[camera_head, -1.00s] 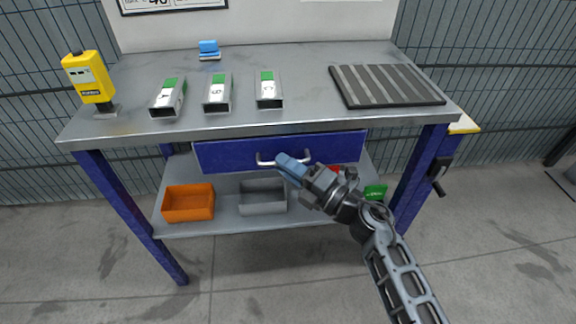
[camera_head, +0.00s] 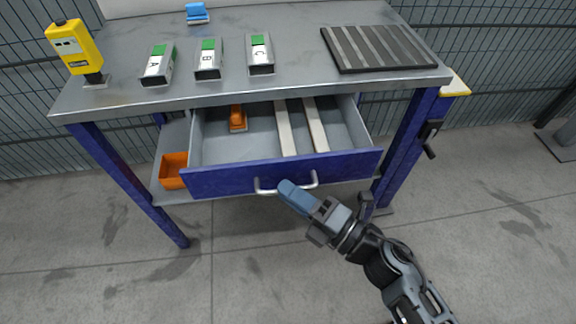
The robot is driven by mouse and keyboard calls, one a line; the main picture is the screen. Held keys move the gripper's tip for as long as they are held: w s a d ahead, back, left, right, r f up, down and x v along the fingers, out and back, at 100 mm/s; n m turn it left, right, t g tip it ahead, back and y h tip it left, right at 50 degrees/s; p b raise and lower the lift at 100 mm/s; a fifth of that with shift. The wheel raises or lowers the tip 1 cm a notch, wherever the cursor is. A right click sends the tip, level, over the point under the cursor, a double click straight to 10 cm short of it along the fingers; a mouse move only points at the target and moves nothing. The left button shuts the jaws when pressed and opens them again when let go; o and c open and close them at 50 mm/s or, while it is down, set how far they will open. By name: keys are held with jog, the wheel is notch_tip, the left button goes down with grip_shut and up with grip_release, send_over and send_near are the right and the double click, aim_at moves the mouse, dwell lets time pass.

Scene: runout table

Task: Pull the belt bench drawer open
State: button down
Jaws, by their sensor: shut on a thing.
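The blue belt bench drawer (camera_head: 225,181) is pulled well out from under the grey bench top (camera_head: 290,89). Its inside shows an orange object (camera_head: 237,118) at the back left and two long pale strips (camera_head: 286,128) lying front to back. The silver bar handle (camera_head: 262,188) is on the middle of the drawer front. My gripper (camera_head: 290,188) reaches in from the lower right and is shut on the handle, its blue fingertips covering the middle of the bar.
On the bench top stand a yellow device (camera_head: 74,46), three holders marked A (camera_head: 159,66), B (camera_head: 209,60) and C (camera_head: 260,56), a blue item (camera_head: 196,13) and a ribbed dark mat (camera_head: 378,48). An orange bin (camera_head: 173,171) sits on the lower shelf. The floor in front is clear.

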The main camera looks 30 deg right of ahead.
jog(key=shift+s+a+f, duration=0.1)
jog(key=shift+s+a, duration=0.15)
jog(key=shift+s, duration=0.55)
jog(key=shift+s+a, duration=0.25)
jog(key=shift+s, duration=0.5)
jog(key=c, duration=1.2)
grip_release()
jog(key=shift+o, duration=0.2)
jog(key=r+b+v, duration=0.1)
jog(key=v, duration=0.6)
jog(key=shift+s+d+f, duration=0.2)
jog(key=shift+s+f, duration=0.15)
jog(key=shift+f, duration=0.15)
jog(key=s+d+r+m+g+h+p, duration=0.1)
jog(key=s+d+r+m+h+p, duration=0.1)
jog(key=s+r+m+h, duration=0.2)
jog(key=s+d+r+m+g+h+p, duration=0.1)
jog(key=s+r+m, duration=0.9)
jog(key=m, duration=1)
jog(key=s+d+h+p, duration=0.1)
jog(key=s+h+p, duration=0.1)
jog(key=s+h, duration=0.1)
jog(key=shift+s+m+g+h, duration=0.3)
jog(key=shift+s+m+h, duration=0.05)
jog(key=shift+m+h, duration=0.05)
